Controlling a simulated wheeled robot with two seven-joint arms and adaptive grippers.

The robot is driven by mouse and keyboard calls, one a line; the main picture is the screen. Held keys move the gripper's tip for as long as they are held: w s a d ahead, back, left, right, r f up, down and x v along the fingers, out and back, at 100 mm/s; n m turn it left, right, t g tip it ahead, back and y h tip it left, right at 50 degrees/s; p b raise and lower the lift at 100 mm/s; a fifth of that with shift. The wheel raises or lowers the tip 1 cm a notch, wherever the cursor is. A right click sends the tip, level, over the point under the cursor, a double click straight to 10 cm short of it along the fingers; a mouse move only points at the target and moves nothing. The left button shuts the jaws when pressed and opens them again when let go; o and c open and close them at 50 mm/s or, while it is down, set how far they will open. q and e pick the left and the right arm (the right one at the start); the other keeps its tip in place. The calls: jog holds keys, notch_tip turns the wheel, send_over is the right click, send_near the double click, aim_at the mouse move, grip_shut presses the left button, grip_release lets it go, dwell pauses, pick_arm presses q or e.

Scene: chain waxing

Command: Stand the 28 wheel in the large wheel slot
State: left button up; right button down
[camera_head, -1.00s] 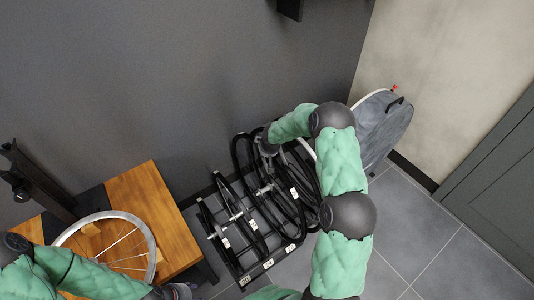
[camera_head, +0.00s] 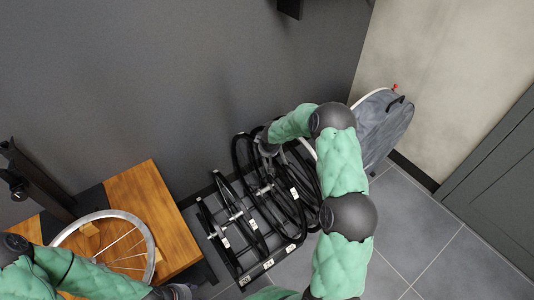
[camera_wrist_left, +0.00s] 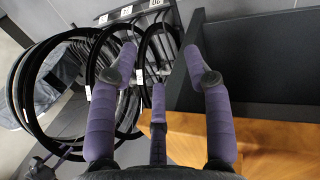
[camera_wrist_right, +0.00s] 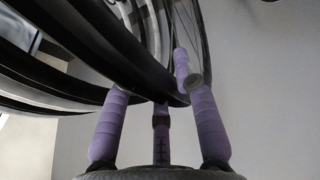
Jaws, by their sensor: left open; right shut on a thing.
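The black wheel rack (camera_head: 247,275) stands on the floor against the wall and holds several black-tyred wheels upright in its slots. White labels mark its front edge; their numbers are too small to read surely. My right gripper (camera_head: 266,143) is at the upper back of the large wheels, shut on a black tyre (camera_wrist_right: 130,62), as the right wrist view (camera_wrist_right: 150,95) shows. I cannot read which wheel this is or tell whether it is fully seated. The large tyres (camera_wrist_left: 22,85) overlap at the rack's far end.
A wooden bench (camera_head: 172,225) left of the rack carries a bare silver wheel rim (camera_head: 147,238), partly behind my left arm. A grey bag (camera_head: 383,125) stands against the right wall. Floor (camera_head: 420,235) is clear at right.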

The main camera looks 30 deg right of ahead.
jog(key=shift+w+d+r+p, duration=0.1)
jog(key=shift+d+p, duration=0.25)
jog(key=shift+d, duration=0.15)
jog(key=shift+w+d+r+p, duration=0.1)
jog(key=shift+d+p, duration=0.2)
jog(key=shift+d, duration=0.2)
jog(key=c, duration=0.9)
grip_release()
jog(key=shift+s+f, duration=0.1)
jog(key=shift+v, duration=4)
